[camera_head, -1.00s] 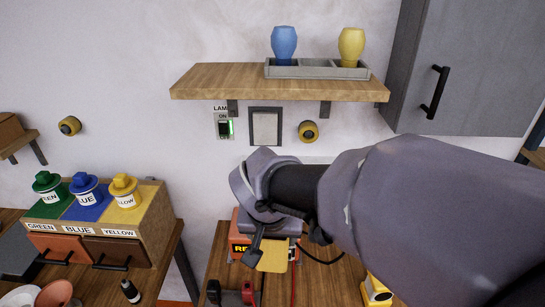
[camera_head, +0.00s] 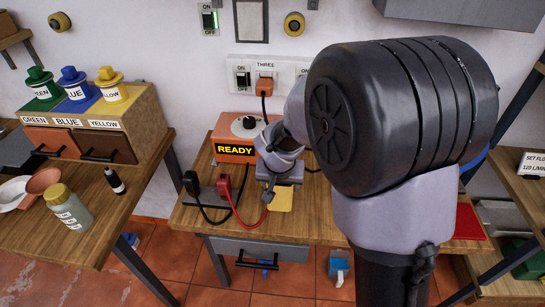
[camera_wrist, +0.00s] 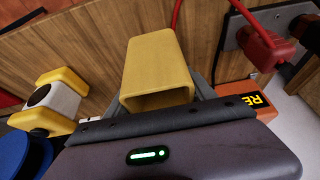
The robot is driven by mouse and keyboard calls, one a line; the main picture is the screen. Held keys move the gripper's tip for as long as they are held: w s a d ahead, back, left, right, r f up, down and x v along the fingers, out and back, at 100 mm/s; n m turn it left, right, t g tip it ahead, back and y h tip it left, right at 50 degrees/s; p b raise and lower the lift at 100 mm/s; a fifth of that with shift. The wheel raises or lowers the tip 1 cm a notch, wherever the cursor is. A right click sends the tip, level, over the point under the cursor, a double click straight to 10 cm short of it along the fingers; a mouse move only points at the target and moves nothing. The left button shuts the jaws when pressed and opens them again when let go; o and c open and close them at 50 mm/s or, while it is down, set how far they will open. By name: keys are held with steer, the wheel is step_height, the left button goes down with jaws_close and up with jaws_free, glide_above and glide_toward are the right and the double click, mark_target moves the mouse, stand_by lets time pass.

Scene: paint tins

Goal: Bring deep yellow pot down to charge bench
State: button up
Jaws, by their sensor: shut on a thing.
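A deep yellow, tapered, hollow piece, which looks like the pot (camera_wrist: 155,65), is between my gripper's fingers in the wrist view. It also shows in the head view (camera_head: 280,198), below my gripper (camera_head: 278,187). My gripper is shut on it. The charge bench (camera_head: 325,228) is the wooden table with the orange READY box (camera_head: 233,150), and the pot is over its front part. I cannot tell whether the pot touches the bench top. My arm hides much of the bench's right side.
Red (camera_head: 224,187) and black (camera_head: 191,184) clamps with cables lie left of the pot. A yellow-and-white object (camera_wrist: 48,103) is beside it in the wrist view. The left table holds a jar (camera_head: 68,207) and paint tins (camera_head: 73,82). A red mat (camera_head: 468,222) lies at right.

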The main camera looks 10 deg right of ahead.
steer(key=shift+w+d+f, duration=0.45)
steer(key=shift+w+d, duration=0.15)
steer(key=shift+w, duration=0.15)
step_height(320, 180, down, 3)
steer(key=shift+f+b, duration=0.1)
steer(key=shift+b, duration=1.15)
steer(key=shift+r, duration=0.2)
steer(key=shift+f, duration=0.15)
steer(key=o, duration=1.5)
steer(key=shift+s, duration=0.1)
